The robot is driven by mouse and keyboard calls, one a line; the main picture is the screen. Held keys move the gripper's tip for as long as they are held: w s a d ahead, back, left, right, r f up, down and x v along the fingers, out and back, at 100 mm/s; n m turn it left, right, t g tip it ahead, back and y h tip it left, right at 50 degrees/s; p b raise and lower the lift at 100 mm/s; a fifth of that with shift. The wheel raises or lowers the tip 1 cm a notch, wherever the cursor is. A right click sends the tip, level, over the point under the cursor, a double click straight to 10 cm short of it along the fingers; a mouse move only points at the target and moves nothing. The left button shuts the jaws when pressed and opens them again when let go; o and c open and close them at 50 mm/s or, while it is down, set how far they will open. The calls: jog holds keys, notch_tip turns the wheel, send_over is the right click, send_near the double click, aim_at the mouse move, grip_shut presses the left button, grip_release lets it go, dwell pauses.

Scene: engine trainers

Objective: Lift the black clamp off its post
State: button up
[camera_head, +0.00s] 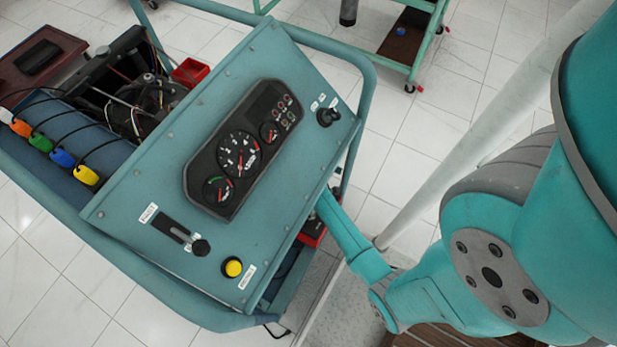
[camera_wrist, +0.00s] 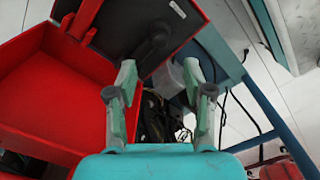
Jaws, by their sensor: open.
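In the wrist view a dark, rounded piece that looks like the black clamp (camera_wrist: 155,42) sits on a dark box top (camera_wrist: 120,28) with a white label. The post under it cannot be made out. My gripper (camera_wrist: 160,72) is open, with its two fingers apart and the clamp ahead, between and a little beyond the tips. Nothing is held. Whether a finger touches the clamp is not clear. In the head view the gripper and clamp are hidden behind the console, where my arm reaches in.
An open red box (camera_wrist: 60,95) lies close to the left finger. A blue frame bar (camera_wrist: 255,105) and loose black cables are on the right. In the head view the console (camera_head: 300,75) stands over my forearm, with a frame rail beside it.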

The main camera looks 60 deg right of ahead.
notch_tip(320, 180, down, 8)
jog(key=shift+f, duration=0.15)
dwell(0.3)
grip_shut()
